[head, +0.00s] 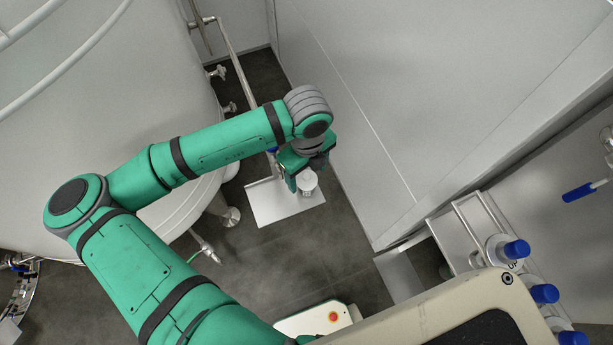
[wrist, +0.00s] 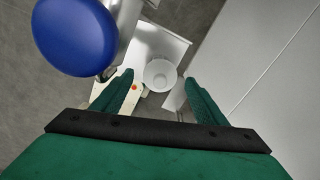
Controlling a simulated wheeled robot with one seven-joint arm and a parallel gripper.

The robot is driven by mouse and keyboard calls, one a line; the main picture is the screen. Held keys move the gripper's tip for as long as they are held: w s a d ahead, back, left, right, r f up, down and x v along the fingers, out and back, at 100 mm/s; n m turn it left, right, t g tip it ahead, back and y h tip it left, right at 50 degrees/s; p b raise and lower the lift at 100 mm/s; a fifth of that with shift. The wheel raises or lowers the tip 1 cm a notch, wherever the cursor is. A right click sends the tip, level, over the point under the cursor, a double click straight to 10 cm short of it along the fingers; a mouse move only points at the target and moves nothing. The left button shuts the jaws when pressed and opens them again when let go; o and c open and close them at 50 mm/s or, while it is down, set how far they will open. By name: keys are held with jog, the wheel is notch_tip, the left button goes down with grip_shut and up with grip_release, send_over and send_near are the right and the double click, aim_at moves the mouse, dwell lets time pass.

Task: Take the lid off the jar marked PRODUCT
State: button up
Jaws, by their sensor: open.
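My gripper (wrist: 158,88) is open, its two green fingers apart with nothing clamped between them. In the head view my gripper (head: 307,176) hangs above a flat pale plate (head: 275,212). A white round vessel (wrist: 160,75) shows between the fingertips in the wrist view; I cannot tell whether they are level with it. No PRODUCT marking is readable.
A large tank (head: 110,95) is at left, with a pale wall panel (head: 370,110) right of my gripper. Dark floor (head: 300,255) is clear in front.

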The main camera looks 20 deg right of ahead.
jog(key=shift+f, duration=0.4)
jog(key=shift+c, duration=0.2)
jog(key=c, duration=1.1)
jog(key=shift+o, duration=0.2)
jog(key=shift+r, duration=0.2)
